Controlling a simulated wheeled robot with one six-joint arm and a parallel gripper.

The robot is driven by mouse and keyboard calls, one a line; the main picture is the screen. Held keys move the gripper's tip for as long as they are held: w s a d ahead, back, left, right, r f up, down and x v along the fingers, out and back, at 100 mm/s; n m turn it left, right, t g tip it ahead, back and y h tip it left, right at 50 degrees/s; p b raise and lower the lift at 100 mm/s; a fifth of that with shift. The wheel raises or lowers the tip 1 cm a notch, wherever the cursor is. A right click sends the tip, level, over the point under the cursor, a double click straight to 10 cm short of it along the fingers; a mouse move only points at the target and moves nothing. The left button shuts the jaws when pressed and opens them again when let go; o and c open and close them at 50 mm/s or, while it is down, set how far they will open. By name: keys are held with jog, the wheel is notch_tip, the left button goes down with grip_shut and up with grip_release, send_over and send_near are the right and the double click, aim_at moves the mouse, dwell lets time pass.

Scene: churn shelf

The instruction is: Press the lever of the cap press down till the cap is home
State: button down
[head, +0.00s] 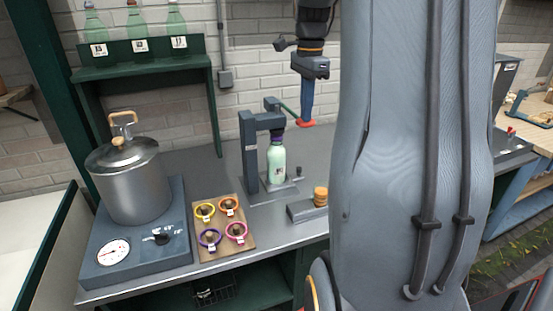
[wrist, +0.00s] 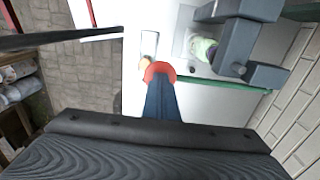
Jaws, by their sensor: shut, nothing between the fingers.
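The cap press (head: 250,150) stands on the grey bench, with a pale green bottle (head: 277,162) upright under its head. A dark purple cap (head: 277,140) shows at the bottle's top; whether it is fully seated I cannot tell. The press's green lever (head: 289,111) slopes down to the right to a red knob (head: 305,123). My gripper (head: 307,117) is shut and empty, pointing down with its blue fingertips at the knob. In the wrist view the fingertips (wrist: 160,84) overlap the red knob (wrist: 158,69); contact is hard to judge. The green lever (wrist: 235,89) runs right from it.
A small block with an orange-brown cork-like piece (head: 320,195) sits right of the press. Bottles (head: 175,20) stand on the green shelf. My arm hides the bench's right part.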

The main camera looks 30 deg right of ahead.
jog(key=shift+r+p, duration=0.5)
jog(key=shift+r, duration=0.1)
notch_tip(320, 180, up, 2)
jog(key=shift+r+p, duration=0.1)
jog(key=shift+p, duration=0.85)
notch_tip(320, 180, up, 2)
jog(key=shift+r+p, duration=0.1)
jog(key=shift+p, duration=0.5)
jog(key=shift+r, duration=0.7)
